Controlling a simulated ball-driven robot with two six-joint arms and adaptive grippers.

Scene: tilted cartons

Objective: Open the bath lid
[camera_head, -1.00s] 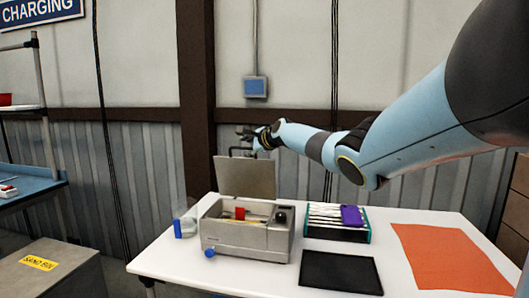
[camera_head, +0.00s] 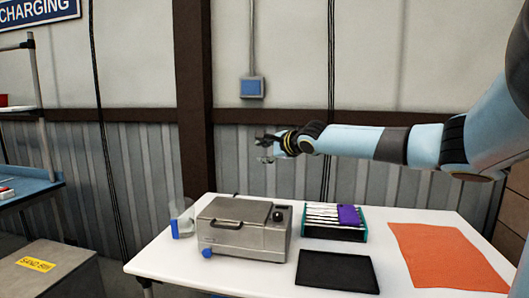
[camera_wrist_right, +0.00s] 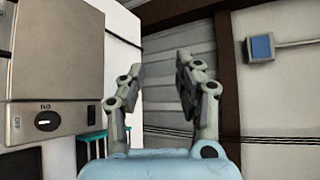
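The bath is a grey metal box (camera_head: 270,243) on the white table, with a blue knob low at its front and a dark dial on top. Its lid (camera_head: 240,208) is down and shut, with a dark handle (camera_head: 226,225) at the front edge; the inside is hidden. The bath also shows at the left of the right wrist view (camera_wrist_right: 55,45). My right gripper (camera_head: 266,149) is in the air above and behind the bath, apart from the lid. In the wrist view its two fingers (camera_wrist_right: 160,68) are spread with nothing between them. My left gripper is not in view.
A rack of white items with a purple piece (camera_head: 349,214) stands right of the bath. A black mat (camera_head: 338,271) and an orange cloth (camera_head: 445,258) lie on the table (camera_head: 400,285). A clear bottle with blue (camera_head: 181,227) stands left of the bath.

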